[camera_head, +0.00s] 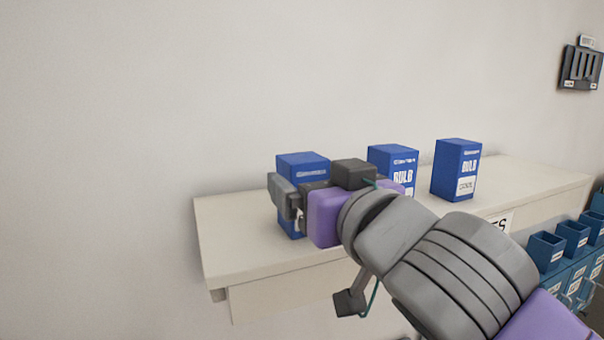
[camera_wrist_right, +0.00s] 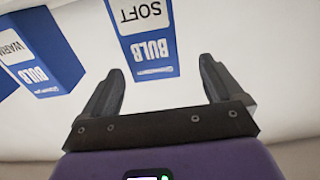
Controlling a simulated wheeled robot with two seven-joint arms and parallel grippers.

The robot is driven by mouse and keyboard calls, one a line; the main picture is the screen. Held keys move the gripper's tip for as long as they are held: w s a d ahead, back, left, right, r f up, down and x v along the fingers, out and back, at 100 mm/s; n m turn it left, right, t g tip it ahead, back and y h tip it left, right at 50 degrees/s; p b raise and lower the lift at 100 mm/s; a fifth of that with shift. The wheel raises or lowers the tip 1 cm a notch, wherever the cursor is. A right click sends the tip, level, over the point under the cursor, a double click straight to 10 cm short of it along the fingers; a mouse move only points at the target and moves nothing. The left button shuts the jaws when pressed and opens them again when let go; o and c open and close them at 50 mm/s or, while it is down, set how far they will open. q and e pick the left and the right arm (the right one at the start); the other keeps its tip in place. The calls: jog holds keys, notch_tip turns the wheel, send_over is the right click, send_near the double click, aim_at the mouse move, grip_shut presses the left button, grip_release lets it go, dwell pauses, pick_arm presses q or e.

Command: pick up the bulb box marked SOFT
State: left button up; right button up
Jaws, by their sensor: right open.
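The bulb box marked SOFT (camera_wrist_right: 145,45) is blue with a white label and appears upside down in the right wrist view. In the head view it is the leftmost blue box (camera_head: 302,163) on the shelf, upright and partly hidden behind my right gripper (camera_head: 285,197). In the wrist view the right gripper (camera_wrist_right: 160,88) is open and empty. The SOFT box's top end shows across the gap between its fingers, with space visible on either side. I cannot tell how far in front of the fingers it stands. My left gripper is out of view.
A bulb box marked WARM (camera_wrist_right: 45,55) stands beside it, the middle box (camera_head: 392,160) in the head view. A box marked COOL (camera_head: 457,168) stands farther right. The pale shelf (camera_head: 235,245) has bare room at its left end. Blue bins (camera_head: 547,250) are at lower right.

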aim_at(307, 176)
jog(key=p+x, duration=0.1)
jog(key=x, duration=0.2)
jog(key=shift+w+a, duration=0.15)
jog(key=shift+w, duration=0.05)
jog(key=x, duration=0.1)
jog(key=p+x, duration=0.1)
jog(key=x, duration=0.1)
jog(key=p+x, duration=0.1)
jog(key=shift+w+f, duration=0.2)
jog(key=shift+w, duration=0.15)
jog(key=shift+s+d, duration=0.2)
jog(key=shift+d, duration=0.05)
jog(key=c, duration=1.1)
